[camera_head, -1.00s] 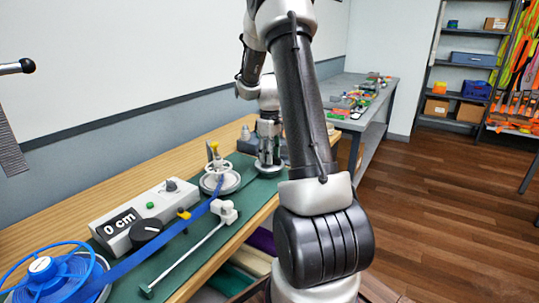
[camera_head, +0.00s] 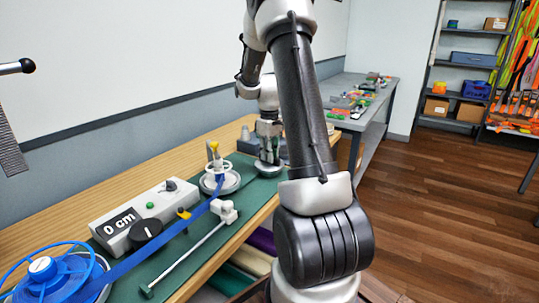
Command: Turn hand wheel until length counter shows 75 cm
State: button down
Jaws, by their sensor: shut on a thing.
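The length counter (camera_head: 118,223) is a grey box on the left of the bench, and its black display reads "0 cm". My gripper (camera_head: 268,153) points down at the far end of the green mat, shut on the small grey hand wheel (camera_head: 268,170) under it. The fingers hide the wheel's middle. A blue strap (camera_head: 140,257) runs from the blue spoked reel (camera_head: 42,265) at lower left, past the counter, to a pale spoked reel (camera_head: 228,183) with a yellow-topped post. That reel stands just left of my gripper, apart from it.
A black knob (camera_head: 146,230) sits at the counter's front. A grey rail (camera_head: 190,258) with a white block lies along the mat's front edge. A grey table (camera_head: 360,105) with coloured items stands behind. The wood floor at right is open.

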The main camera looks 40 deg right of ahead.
jog(key=m, duration=0.5)
jog(key=shift+m, duration=0.3)
jog(key=m, duration=1)
jog(key=shift+m, duration=0.4)
jog(key=m, duration=0.5)
jog(key=shift+m, duration=0.3)
jog(key=c, duration=1.4)
grip_release()
jog(key=shift+c, duration=0.2)
notch_tip(320, 180, up, 12)
